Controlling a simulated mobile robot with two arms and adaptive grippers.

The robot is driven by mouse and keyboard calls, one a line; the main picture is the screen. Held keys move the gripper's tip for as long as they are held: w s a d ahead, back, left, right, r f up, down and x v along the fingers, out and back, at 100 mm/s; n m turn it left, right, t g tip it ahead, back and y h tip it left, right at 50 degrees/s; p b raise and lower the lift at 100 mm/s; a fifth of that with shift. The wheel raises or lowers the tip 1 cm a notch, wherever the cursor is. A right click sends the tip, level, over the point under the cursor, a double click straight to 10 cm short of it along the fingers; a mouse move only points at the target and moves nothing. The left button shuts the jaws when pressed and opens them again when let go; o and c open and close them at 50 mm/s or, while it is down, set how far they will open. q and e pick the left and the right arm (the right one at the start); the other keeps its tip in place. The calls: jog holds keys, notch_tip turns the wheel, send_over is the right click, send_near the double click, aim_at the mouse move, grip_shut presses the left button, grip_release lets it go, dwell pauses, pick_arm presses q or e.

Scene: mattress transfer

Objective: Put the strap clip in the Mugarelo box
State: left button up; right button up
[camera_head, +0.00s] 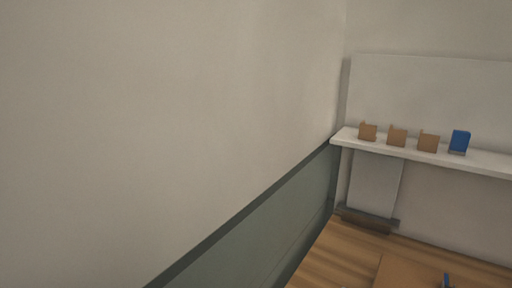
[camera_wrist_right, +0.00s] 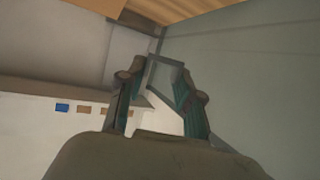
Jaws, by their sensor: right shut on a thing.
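In the right wrist view my right gripper (camera_wrist_right: 158,84) is shut on a grey, frame-shaped piece that I take for the strap clip (camera_wrist_right: 151,73). The clip sits between the two fingertips and sticks out past them. In the head view three small brown boxes (camera_head: 397,136) and one blue box (camera_head: 459,141) stand in a row on a white shelf (camera_head: 430,156). No label is readable, so I cannot tell whether one is the Mugarelo box. My left gripper is in neither view.
A plain wall (camera_head: 180,120) with a grey-green lower panel (camera_head: 260,238) fills the left of the head view. Wooden floor (camera_head: 335,255) lies at lower right. A small blue thing (camera_head: 447,280) shows at the bottom edge, mostly cut off. A dark low ledge (camera_head: 367,219) is below the shelf.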

jog(key=s+a+r+n+y+b, duration=0.1)
jog(key=s+a+r+n+y, duration=0.25)
jog(key=s, duration=0.35)
jog(key=w+d+f+m+h+p, duration=0.4)
jog(key=w+f+m+h, duration=0.15)
jog(key=w, duration=0.55)
jog(key=w+a+f+g+p, duration=0.1)
jog(key=w+a+f+p, duration=0.1)
jog(key=a+f, duration=0.4)
notch_tip(320, 180, down, 2)
jog(key=shift+w+f+m+h, duration=0.2)
jog(key=shift+w+m+h, duration=0.15)
jog(key=shift+w, duration=0.2)
notch_tip(320, 180, down, 6)
jog(key=b, duration=0.3)
jog(key=shift+r, duration=0.2)
notch_tip(320, 180, down, 4)
jog(key=b, duration=0.3)
jog(key=shift+f+b, duration=0.15)
jog(key=shift+b, duration=0.2)
